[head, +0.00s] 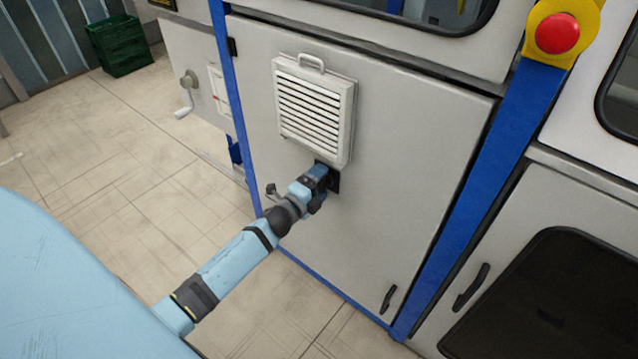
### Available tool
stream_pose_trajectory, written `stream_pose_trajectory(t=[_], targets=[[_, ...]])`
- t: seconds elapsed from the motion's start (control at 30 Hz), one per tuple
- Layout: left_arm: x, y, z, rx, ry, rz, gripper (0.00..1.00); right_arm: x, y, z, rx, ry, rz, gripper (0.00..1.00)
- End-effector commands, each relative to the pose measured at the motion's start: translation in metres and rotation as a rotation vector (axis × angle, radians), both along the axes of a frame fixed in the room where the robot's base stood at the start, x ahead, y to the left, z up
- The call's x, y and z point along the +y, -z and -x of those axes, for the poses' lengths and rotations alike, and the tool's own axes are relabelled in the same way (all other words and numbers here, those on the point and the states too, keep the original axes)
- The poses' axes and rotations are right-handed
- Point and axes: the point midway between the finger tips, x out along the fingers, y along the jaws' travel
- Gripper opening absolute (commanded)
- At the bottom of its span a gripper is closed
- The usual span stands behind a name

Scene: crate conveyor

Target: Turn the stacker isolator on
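My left gripper (318,182) is at the pale grey cabinet door (400,150), just below a white louvred vent (312,105). A small dark plate (335,181) on the door shows behind the fingers. It may be the isolator, but my gripper hides most of it, so its knob and its position cannot be seen. The gripper touches the plate or is very close to it. I cannot tell whether the fingers are open or shut on something. My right gripper is not in view.
A red emergency button (557,34) on a yellow housing tops the blue post (487,170) at right. Black handles (388,298) sit low on the doors. A crank handle (186,92) juts out at left. A green crate (118,45) stands behind. Tiled floor (150,190) at left is clear.

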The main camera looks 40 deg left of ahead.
Motion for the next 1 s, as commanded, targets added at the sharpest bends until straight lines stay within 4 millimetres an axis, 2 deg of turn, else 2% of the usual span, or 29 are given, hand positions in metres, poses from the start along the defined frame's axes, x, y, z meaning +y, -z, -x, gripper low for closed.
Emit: stream_pose_trajectory(t=[0.3, 0.43, 0.57, 0.8, 1.0], targets=[[0.0, 0.0, 0.001, 0.001, -0.001, 0.0, 0.96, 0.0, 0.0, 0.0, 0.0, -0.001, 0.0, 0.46], [0.001, 0.0, 0.01, 0.001, -0.001, 0.001, 0.96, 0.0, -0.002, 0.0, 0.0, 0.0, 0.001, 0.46], [0.003, 0.0, 0.033, 0.003, -0.001, 0.001, 0.96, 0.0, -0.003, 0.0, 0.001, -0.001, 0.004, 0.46], [0.007, 0.0, 0.089, 0.003, -0.002, 0.002, 0.96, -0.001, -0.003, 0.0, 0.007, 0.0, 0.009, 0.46], [0.01, 0.0, 0.123, 0.001, -0.001, 0.001, 0.96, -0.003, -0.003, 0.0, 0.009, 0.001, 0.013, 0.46]])
